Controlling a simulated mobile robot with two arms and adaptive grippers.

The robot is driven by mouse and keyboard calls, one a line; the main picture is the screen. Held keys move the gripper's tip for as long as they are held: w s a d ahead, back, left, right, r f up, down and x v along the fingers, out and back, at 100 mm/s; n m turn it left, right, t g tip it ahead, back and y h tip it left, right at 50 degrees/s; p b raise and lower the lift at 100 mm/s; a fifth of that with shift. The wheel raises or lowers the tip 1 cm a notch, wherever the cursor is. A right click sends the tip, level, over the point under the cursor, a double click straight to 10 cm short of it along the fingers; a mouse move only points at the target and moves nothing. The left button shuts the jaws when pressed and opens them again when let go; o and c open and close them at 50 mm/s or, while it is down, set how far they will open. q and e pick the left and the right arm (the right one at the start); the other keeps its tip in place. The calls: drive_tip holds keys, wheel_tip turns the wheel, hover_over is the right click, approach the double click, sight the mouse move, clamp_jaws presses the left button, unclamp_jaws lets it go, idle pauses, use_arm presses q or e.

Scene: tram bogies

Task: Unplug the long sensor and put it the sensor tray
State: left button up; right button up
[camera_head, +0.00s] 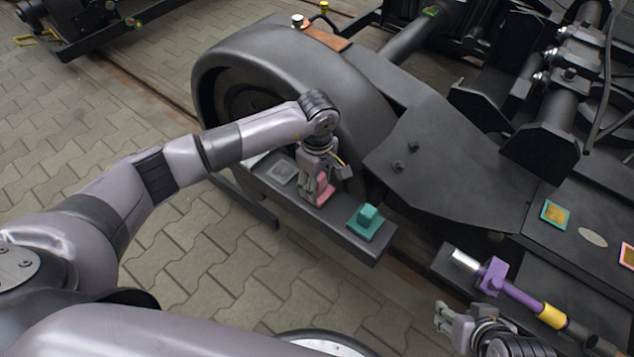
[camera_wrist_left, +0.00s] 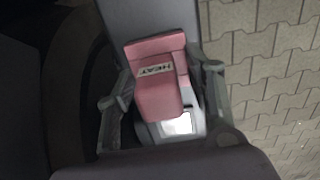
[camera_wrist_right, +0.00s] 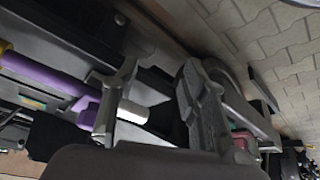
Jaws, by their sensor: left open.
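My left gripper (camera_head: 320,180) is open, pointing down over a pink block (camera_head: 323,194) on a dark shelf (camera_head: 340,239) beside the wheel. In the left wrist view the pink block (camera_wrist_left: 157,93), with a label that seems to read HEAT, sits between the spread fingers, with gaps at both sides. My right gripper (camera_head: 456,322) is open and empty at the lower right. A long purple rod (camera_head: 522,297) with a yellow band and silver tip lies beyond it; it also shows in the right wrist view (camera_wrist_right: 45,74). I cannot tell for sure which part is the long sensor or the sensor tray.
A teal block (camera_head: 365,221) sits right of the pink one on the shelf; a grey plate (camera_head: 283,173) lies to its left. The large wheel (camera_head: 270,75) stands close behind my left arm. Small coloured pads (camera_head: 555,214) lie on the right platform.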

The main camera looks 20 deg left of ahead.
drive_tip(key=shift+w, duration=0.25)
idle(0.3)
drive_tip(key=shift+w+a+r+t, duration=0.15)
drive_tip(key=shift+w+r+t, duration=0.05)
drive_tip(key=shift+w+t, duration=0.15)
idle(0.6)
drive_tip(key=shift+w+a+r, duration=0.1)
drive_tip(key=shift+w+a, duration=0.05)
drive_tip(key=shift+w, duration=0.2)
use_arm(q)
drive_tip(key=shift+c, duration=0.5)
clamp_jaws()
idle(0.3)
